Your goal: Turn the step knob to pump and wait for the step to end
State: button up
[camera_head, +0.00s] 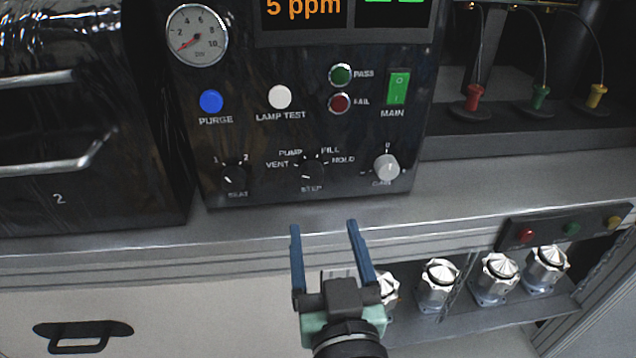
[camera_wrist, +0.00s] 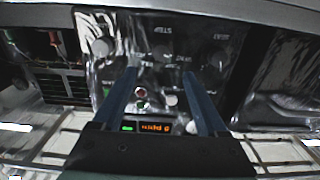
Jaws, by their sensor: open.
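The black step knob (camera_head: 312,174) sits low on the dark panel, with VENT, PUMP, FILL and HOLD labels around its upper side. A small pale mark shows on its left part, near the VENT side, but the exact setting is hard to tell. My gripper (camera_head: 324,227) is open and empty, its two blue fingers pointing up toward the panel, below and apart from the knob. In the wrist view the panel appears upside down, with the step knob (camera_wrist: 161,48) dim beyond the gap between the fingers (camera_wrist: 159,74).
The seat knob (camera_head: 234,178) is left of the step knob and the pale gain knob (camera_head: 385,167) is right. Above are the blue purge button (camera_head: 211,101), white lamp test button (camera_head: 280,97) and green main switch (camera_head: 398,87). The bench ledge (camera_head: 250,230) runs below the panel.

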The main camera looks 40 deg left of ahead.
aim_at(313, 178)
jog(key=p+x, duration=0.2)
jog(key=x, duration=0.9)
jog(key=shift+a, duration=0.1)
grip_shut()
